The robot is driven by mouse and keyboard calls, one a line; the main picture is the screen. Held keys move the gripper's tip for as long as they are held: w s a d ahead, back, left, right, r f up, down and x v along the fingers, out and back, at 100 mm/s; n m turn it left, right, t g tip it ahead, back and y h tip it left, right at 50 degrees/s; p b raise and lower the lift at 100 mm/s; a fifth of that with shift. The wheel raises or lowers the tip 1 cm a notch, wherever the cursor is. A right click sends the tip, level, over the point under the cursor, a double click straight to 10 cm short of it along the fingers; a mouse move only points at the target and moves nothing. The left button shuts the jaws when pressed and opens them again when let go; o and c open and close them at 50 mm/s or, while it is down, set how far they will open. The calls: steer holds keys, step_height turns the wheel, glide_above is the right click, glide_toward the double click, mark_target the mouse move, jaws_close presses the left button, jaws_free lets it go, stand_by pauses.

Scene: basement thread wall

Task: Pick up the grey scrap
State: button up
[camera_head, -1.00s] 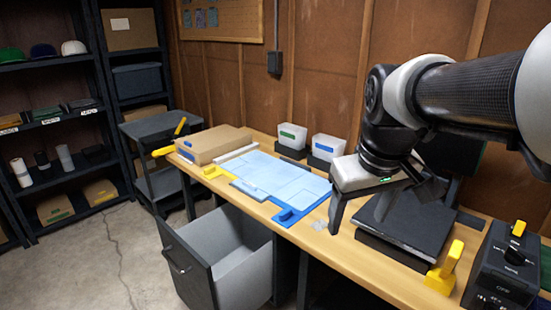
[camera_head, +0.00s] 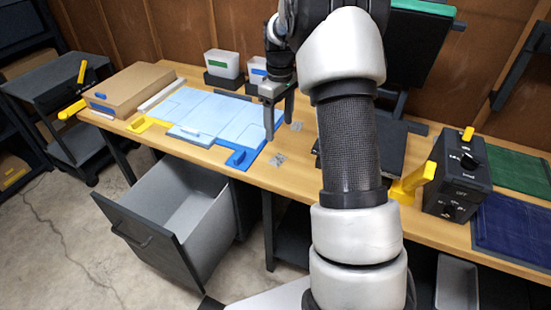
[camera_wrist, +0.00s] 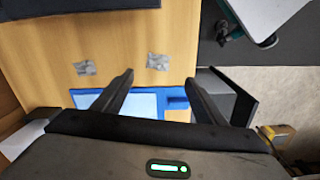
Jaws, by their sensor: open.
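Two small crumpled grey scraps lie apart on the wooden bench top, to the right of the blue mat. One scrap (camera_head: 278,159) is near the front edge; it also shows in the wrist view (camera_wrist: 158,62). The other scrap (camera_head: 296,126) is farther back and shows at the left in the wrist view (camera_wrist: 85,67). I cannot tell from looks which one is meant. My gripper (camera_head: 279,121) is open and empty, pointing down over the mat's right end, beside the scraps. In the wrist view the front scrap lies just beyond the open fingertips (camera_wrist: 158,80).
The blue mat (camera_head: 205,112) lies left of the scraps. An open grey drawer (camera_head: 175,205) juts out below the bench. A dark flat plate (camera_head: 392,150), a yellow-handled piece (camera_head: 412,180) and a black control box (camera_head: 455,178) stand to the right. White bins (camera_head: 222,63) stand behind.

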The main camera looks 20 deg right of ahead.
glide_above(277, 157)
steer(key=f, duration=0.5)
steer(key=s+f, duration=0.1)
steer(key=f, duration=0.1)
steer(key=shift+d+f+b, duration=0.15)
steer(key=shift+b, duration=0.2)
steer(key=shift+w+f+b, duration=0.2)
steer(key=shift+f, duration=1.15)
steer(key=shift+w+f+b, duration=0.15)
steer(key=shift+w+f, duration=0.05)
steer(key=shift+f, duration=1.15)
steer(key=c, duration=1.1)
